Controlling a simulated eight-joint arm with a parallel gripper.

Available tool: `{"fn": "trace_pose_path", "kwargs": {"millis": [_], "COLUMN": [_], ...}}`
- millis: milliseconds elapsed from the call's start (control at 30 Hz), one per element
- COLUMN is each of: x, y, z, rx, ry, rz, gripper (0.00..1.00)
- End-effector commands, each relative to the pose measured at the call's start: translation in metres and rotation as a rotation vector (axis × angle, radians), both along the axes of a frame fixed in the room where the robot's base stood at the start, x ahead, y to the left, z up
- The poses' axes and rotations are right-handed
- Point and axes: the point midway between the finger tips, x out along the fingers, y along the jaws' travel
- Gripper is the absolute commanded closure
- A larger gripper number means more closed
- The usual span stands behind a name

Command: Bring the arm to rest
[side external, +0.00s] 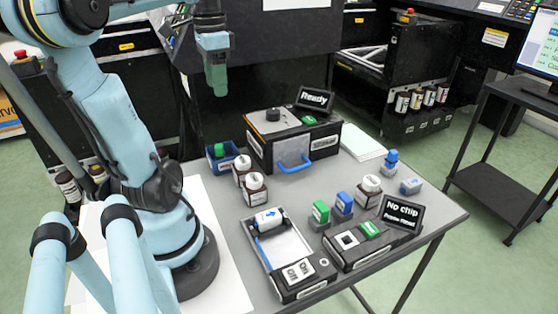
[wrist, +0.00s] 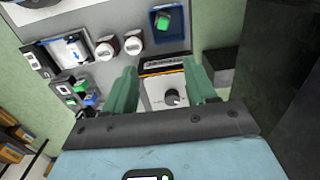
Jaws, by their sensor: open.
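My gripper (side external: 217,82) hangs high above the back left of the grey table (side external: 365,256), its green fingers pointing down. In the wrist view its two fingers (wrist: 161,68) are spread apart with nothing between them. Beyond them shows the black box with a white top and dark knob (wrist: 172,97). The same box (side external: 262,128) stands at the back of the table in the side view, with a blue handle in front and a "Ready" sign (side external: 315,98). My gripper is clear of the box and of all the bottles.
White-capped bottles (side external: 255,190) stand near a blue bin (side external: 222,158) holding something green. A bottle lies in a tray (side external: 290,244) at the front.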

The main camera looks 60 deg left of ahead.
Motion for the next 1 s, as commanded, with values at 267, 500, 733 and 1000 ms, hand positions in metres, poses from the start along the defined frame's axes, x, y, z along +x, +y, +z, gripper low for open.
{"fn": "trace_pose_path", "kwargs": {"millis": [267,500,733,1000], "x": [0.0,0.012,0.067,0.107], "y": [0.0,-0.011,-0.075,-0.176], "z": [0.006,0.001,-0.028,-0.064], "rx": [0.0,0.024,0.12,0.11], "ry": [0.0,-0.02,-0.173,-0.445], "rz": [0.0,-0.007,-0.021,-0.021], "gripper": [0.44,0.44,0.44,0.44]}}
